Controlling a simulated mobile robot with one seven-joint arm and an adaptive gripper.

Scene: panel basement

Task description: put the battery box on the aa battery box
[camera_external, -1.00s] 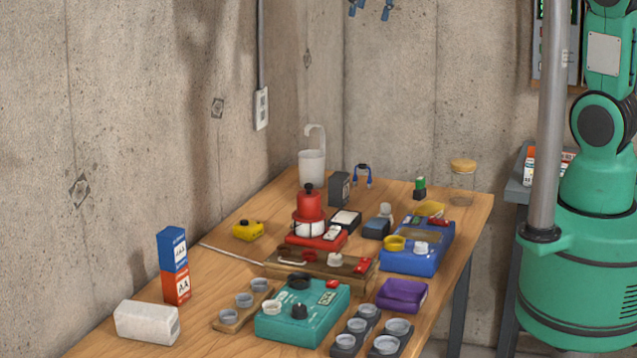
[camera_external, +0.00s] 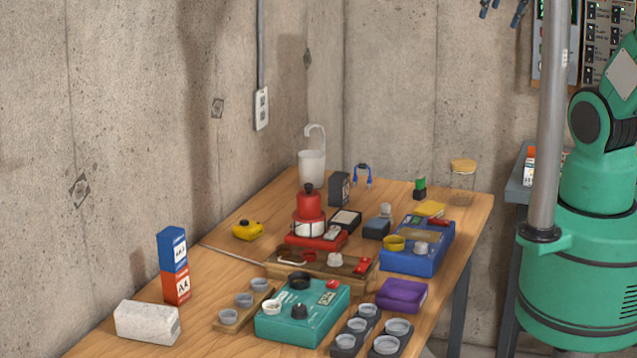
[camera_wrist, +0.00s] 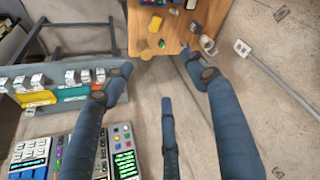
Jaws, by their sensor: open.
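A blue box marked AAA (camera_external: 172,249) stands upright on top of an orange box marked AA (camera_external: 176,286), at the left of the wooden table in the external view. The two boxes touch and are roughly aligned. My gripper (camera_external: 504,11) shows only by its blue fingertips at the top edge of the external view, high above and far right of the boxes. In the wrist view, my gripper (camera_wrist: 158,72) has its fingers spread, with nothing between them. I cannot make out the blue and orange boxes in the wrist view.
The wooden table (camera_external: 222,270) holds a white block (camera_external: 147,322), a red lantern-like item (camera_external: 308,203), a teal box (camera_external: 320,322), a blue case (camera_external: 425,262) and a purple box (camera_external: 402,294). A grey side shelf (camera_external: 517,190) and a vertical pole (camera_external: 551,110) stand at right.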

